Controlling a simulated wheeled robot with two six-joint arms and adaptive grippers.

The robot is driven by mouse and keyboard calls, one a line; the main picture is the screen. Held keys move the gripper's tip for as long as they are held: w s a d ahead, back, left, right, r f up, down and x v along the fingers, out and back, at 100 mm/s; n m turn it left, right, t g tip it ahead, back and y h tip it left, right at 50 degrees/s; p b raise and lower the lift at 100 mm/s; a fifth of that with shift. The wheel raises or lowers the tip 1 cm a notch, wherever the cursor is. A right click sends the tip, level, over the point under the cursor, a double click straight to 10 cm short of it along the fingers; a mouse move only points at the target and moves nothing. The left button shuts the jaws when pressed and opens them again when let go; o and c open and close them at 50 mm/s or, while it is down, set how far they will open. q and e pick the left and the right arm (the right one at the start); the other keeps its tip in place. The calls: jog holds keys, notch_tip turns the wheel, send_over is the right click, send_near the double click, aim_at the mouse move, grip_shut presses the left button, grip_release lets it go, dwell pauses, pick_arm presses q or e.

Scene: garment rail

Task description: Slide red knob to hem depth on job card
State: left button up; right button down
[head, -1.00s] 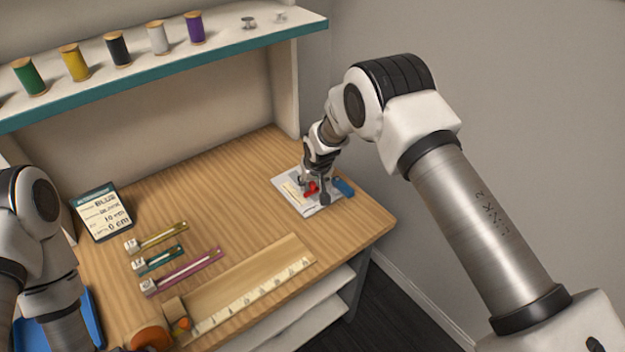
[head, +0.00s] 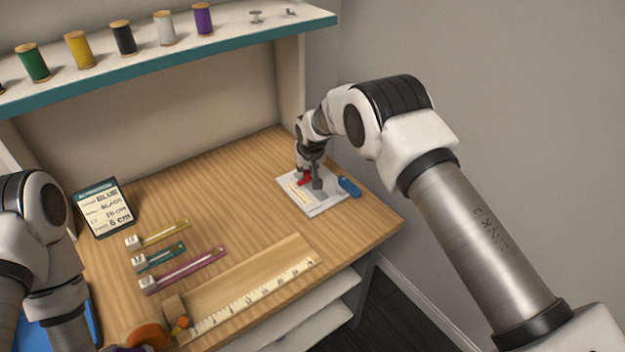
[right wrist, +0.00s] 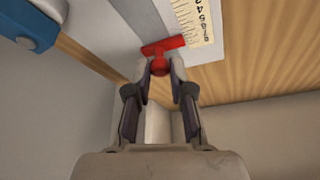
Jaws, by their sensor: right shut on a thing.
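The red knob (head: 304,181) is on a pale gauge plate (head: 322,207) at the back right of the bench. My right gripper (head: 309,176) points down over it. In the right wrist view the red knob (right wrist: 162,46) has a crossbar, and the fingertips (right wrist: 160,68) of my right gripper are shut on its stem. A cream scale (right wrist: 193,18) with black numbers lies beside the knob; its reading there is unclear. The job card (head: 104,207) leans at the left; its last line appears to read 6 cm. My left arm shows at the left edge, its gripper out of view.
A blue block (head: 349,187) sits at the plate's right side. Several small coloured slide gauges (head: 183,269) and a wooden ruler board (head: 255,293) lie at the front. Thread spools (head: 122,38) stand on the shelf above. The bench middle is clear.

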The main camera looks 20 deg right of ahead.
jog(key=shift+s+d+f, duration=0.1)
jog(key=shift+s+f, duration=0.05)
jog(key=shift+s, duration=0.2)
jog(key=c, duration=1.1)
grip_release()
jog(key=shift+o, duration=0.4)
jog(key=shift+w+f, duration=0.15)
jog(key=shift+w, duration=0.1)
jog(key=v, duration=1.2)
